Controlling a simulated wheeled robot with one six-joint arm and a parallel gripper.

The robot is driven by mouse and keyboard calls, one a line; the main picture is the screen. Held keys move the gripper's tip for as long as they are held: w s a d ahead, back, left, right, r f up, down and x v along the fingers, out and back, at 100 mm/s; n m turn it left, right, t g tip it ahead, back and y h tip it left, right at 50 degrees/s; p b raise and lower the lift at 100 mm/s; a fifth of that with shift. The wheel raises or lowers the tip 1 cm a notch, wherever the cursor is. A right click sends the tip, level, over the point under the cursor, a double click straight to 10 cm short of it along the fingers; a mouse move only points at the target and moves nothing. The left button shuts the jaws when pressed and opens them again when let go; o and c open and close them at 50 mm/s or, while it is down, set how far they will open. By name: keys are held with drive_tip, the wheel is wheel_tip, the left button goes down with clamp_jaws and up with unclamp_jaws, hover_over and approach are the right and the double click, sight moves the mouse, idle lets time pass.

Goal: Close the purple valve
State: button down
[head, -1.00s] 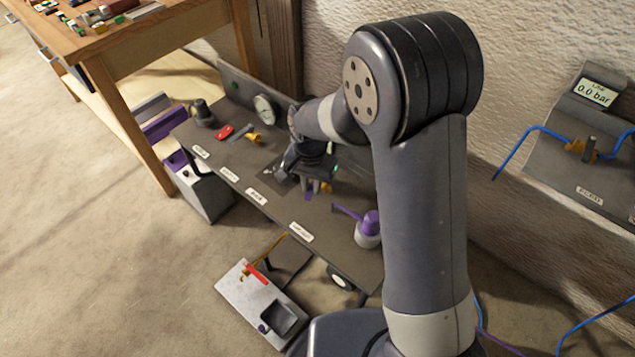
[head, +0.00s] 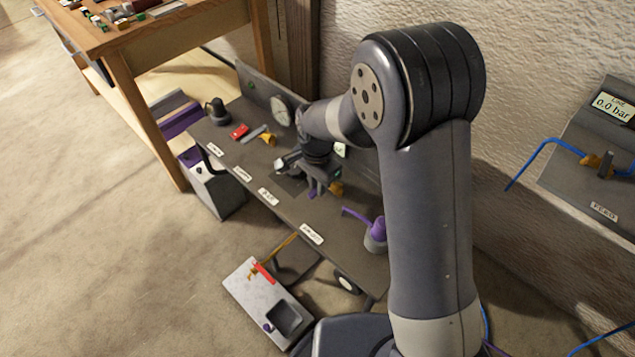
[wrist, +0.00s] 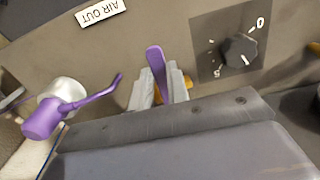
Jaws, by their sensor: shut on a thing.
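The purple valve shows as a flat purple lever (wrist: 156,68) standing out between the fingers in the wrist view. My gripper (wrist: 161,88) is shut on this lever, with one pale fingertip on each side. An orange-yellow valve body (wrist: 186,84) shows partly beside the fingers; the rest of it is hidden. In the head view my gripper (head: 320,188) is low over the dark bench panel (head: 270,227), and a bit of purple shows under it. How far the lever is turned is hard to tell.
A purple-topped can with a thin spout (wrist: 42,120) stands near the AIR OUT label (wrist: 101,12). A black dial (wrist: 240,50) is close right of the fingers. A red item (head: 239,132) lies farther back. A wooden table (head: 170,50) stands behind.

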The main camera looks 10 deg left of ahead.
drive_tip(key=c, duration=1.4)
unclamp_jaws()
drive_tip(key=shift+o, duration=0.2)
drive_tip(key=shift+r, duration=0.1)
wheel_tip(320, 180, up, 11)
drive_tip(key=p, duration=0.1)
drive_tip(key=shift+f, duration=0.2)
wheel_tip(320, 180, down, 11)
drive_tip(key=shift+r+b, duration=0.1)
drive_tip(key=shift+b, duration=0.45)
